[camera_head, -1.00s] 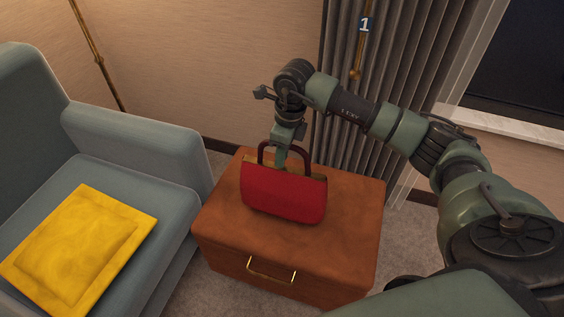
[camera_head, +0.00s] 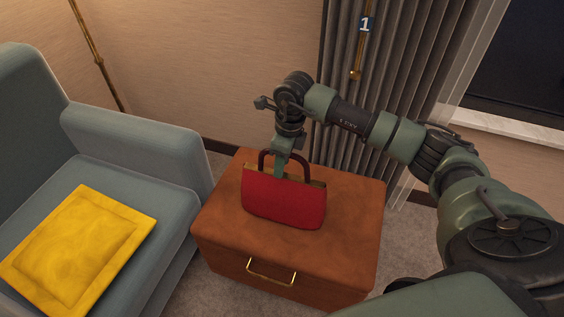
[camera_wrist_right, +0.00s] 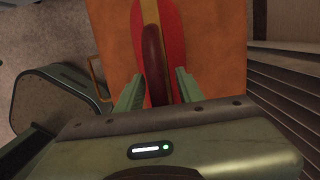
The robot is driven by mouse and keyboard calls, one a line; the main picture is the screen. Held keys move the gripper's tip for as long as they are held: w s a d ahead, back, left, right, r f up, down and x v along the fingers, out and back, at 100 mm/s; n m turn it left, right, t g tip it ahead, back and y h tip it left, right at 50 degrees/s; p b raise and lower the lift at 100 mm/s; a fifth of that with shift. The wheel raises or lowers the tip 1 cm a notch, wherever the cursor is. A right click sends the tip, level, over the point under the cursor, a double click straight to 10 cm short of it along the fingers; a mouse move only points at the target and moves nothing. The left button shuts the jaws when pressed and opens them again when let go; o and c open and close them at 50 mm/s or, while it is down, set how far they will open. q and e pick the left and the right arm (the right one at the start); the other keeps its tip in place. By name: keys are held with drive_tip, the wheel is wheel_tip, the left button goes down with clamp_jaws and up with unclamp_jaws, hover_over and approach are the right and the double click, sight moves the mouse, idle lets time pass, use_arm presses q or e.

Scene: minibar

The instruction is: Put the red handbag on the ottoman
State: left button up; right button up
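The red handbag (camera_head: 284,200) stands upright on top of the brown ottoman (camera_head: 345,215) in the head view. Its dark red handle shows above the bag. My right gripper (camera_head: 285,168) is low over the bag, at the handle. In the right wrist view, the two green fingers of my right gripper (camera_wrist_right: 158,84) are apart, with the handbag's handle (camera_wrist_right: 154,60) between them and gaps on both sides. The bag's red body (camera_wrist_right: 172,38) lies below, over the orange-brown ottoman top (camera_wrist_right: 218,50). My left gripper is not in view.
A blue-grey armchair (camera_head: 140,140) with a yellow cushion (camera_head: 80,250) stands left of the ottoman. Grey curtains (camera_head: 385,60) and a wall are behind it. The ottoman's front has a brass handle (camera_head: 271,277). Ottoman top is bare around the bag.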

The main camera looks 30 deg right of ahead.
use_arm(q)
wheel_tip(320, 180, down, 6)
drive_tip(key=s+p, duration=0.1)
drive_tip(key=shift+p, duration=0.35)
use_arm(e)
drive_tip(key=r, duration=0.8)
drive_tip(key=s+d+r, duration=0.1)
drive_tip(key=r, duration=0.3)
